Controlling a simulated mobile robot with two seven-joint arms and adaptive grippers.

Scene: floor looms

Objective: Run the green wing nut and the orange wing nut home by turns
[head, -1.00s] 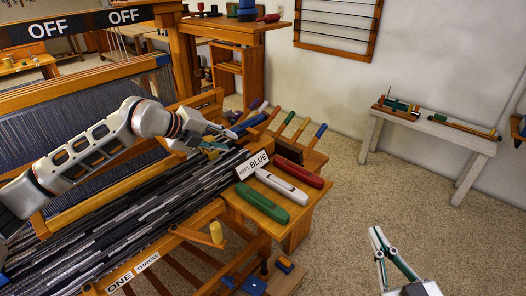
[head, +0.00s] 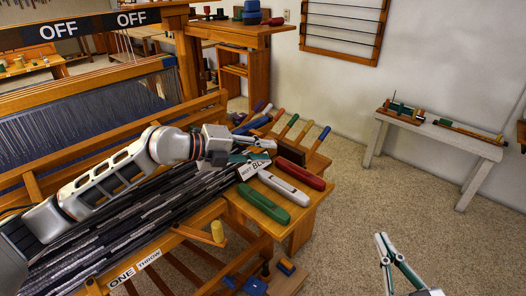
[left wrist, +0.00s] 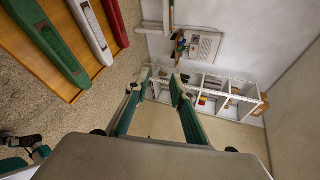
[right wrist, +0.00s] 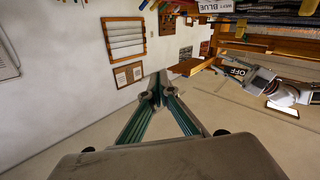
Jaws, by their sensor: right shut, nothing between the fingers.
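I cannot make out a green or an orange wing nut for certain in any view. Small green and orange-brown pieces sit on the white bench (head: 455,143) at the right of the head view, too small to identify. My left gripper (head: 262,151) is over the right end of the loom, by the "WEFT BLUE" card (head: 249,168). Its fingers stand apart with nothing between them in the left wrist view (left wrist: 160,80). My right gripper (head: 383,243) is low at the bottom right, over bare floor. In the right wrist view (right wrist: 156,88) its fingers meet, empty.
Green (head: 262,208), white (head: 284,189) and red (head: 305,176) shuttles lie on the wooden side shelf, beside several coloured handles (head: 305,132). A yellow peg (head: 217,232) stands below the loom's front beam. Carpet between loom and white bench is clear.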

